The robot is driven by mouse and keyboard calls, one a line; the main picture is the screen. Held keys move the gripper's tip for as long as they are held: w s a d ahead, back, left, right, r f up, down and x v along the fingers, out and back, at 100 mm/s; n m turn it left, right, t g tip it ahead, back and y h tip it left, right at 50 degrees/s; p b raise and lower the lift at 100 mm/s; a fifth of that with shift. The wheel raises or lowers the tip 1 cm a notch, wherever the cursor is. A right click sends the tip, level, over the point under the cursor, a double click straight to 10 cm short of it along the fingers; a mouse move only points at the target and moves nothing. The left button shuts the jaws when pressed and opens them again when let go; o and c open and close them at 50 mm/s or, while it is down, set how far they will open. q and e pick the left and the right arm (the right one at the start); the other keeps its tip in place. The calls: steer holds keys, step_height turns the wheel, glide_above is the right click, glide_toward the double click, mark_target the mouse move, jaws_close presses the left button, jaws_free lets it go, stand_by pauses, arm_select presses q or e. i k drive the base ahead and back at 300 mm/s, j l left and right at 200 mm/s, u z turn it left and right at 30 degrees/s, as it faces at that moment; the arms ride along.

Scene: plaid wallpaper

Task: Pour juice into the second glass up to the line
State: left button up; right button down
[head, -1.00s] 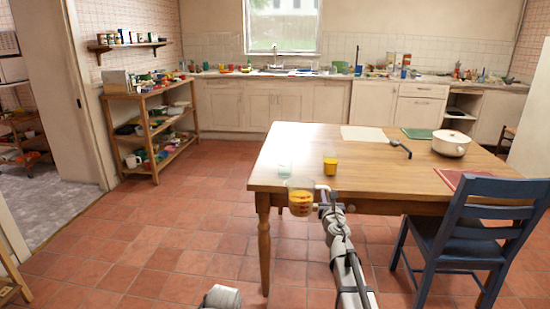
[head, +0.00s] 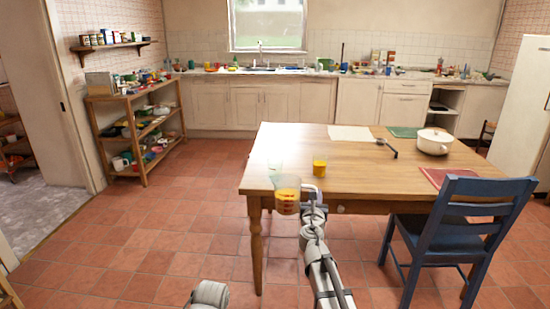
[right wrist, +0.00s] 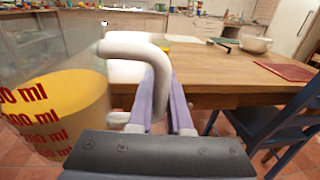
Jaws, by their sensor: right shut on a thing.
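A clear measuring jug (head: 288,196) part-filled with orange juice hangs in front of the table's near left edge. My right gripper (head: 312,206) is shut on its handle. In the right wrist view the jug (right wrist: 50,110) looks close to upright, with red ml marks, and its handle (right wrist: 137,49) sits between the fingers (right wrist: 160,105). One glass (head: 319,165) with orange juice stands on the table. Another clear glass (head: 275,167) stands left of it, faint and seemingly empty, behind the jug. No fill line can be made out. My left gripper is not visible.
A blue chair (head: 455,225) stands at the near right. Floor left of the table is clear.

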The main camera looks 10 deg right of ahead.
mark_target(275, 170)
steer(key=i+l, duration=0.3)
steer(key=i, duration=0.15)
steer(key=i+l, duration=0.35)
steer(key=i+j, duration=0.15)
steer(key=j, duration=0.2)
